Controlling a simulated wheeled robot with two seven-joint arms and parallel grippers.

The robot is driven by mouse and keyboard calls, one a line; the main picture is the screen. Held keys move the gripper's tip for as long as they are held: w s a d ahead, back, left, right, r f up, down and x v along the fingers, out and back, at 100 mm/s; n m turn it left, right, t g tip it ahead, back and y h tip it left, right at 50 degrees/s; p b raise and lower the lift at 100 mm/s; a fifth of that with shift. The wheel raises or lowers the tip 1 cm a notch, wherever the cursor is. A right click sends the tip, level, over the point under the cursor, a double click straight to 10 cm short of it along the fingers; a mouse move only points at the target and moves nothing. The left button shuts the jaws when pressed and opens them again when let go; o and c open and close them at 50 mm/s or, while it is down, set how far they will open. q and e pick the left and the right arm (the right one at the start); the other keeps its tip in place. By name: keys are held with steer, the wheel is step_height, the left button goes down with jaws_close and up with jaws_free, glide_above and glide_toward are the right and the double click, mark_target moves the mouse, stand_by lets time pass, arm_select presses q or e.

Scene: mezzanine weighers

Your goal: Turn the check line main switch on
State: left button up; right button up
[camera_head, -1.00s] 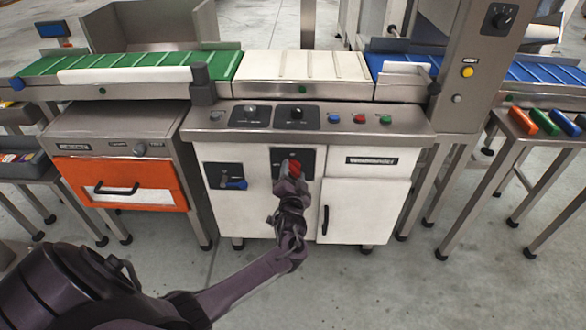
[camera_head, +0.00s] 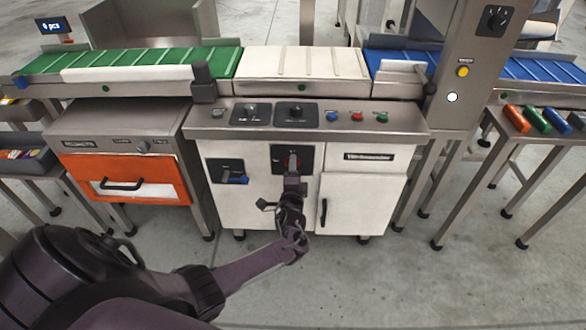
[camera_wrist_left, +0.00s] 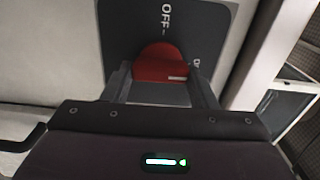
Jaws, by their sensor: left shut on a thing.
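The red rotary main switch (camera_wrist_left: 160,63) sits on a dark plate (camera_wrist_left: 215,25) with an OFF label. Its white mark lies at the knob's right side in the left wrist view, near a second label partly hidden by a finger. In the head view the plate (camera_head: 306,152) is on the white cabinet front, and the knob is mostly hidden by my gripper. My left gripper (camera_head: 291,162) is shut on the red switch, one finger on each side, as the left wrist view also shows (camera_wrist_left: 162,88). My right gripper is not in view.
A blue-handled switch (camera_head: 238,180) is left of the plate and a cabinet door (camera_head: 362,205) right of it. Knobs and coloured buttons (camera_head: 357,117) line the console above. A white lamp (camera_head: 452,97) glows on the column. The display (camera_head: 53,25) reads "0 pcs".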

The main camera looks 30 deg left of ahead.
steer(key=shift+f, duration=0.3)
arm_select(q)
steer(key=shift+m, duration=0.3)
steer(key=o, duration=1)
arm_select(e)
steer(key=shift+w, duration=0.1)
arm_select(q)
steer(key=shift+s+d, duration=0.1)
steer(key=p+v, duration=0.2)
steer(key=v, duration=0.5)
steer(key=shift+s+d, duration=0.15)
steer(key=shift+s, duration=0.1)
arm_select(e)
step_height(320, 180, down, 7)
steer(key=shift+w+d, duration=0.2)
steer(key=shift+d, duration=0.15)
arm_select(q)
steer(key=shift+f, duration=0.1)
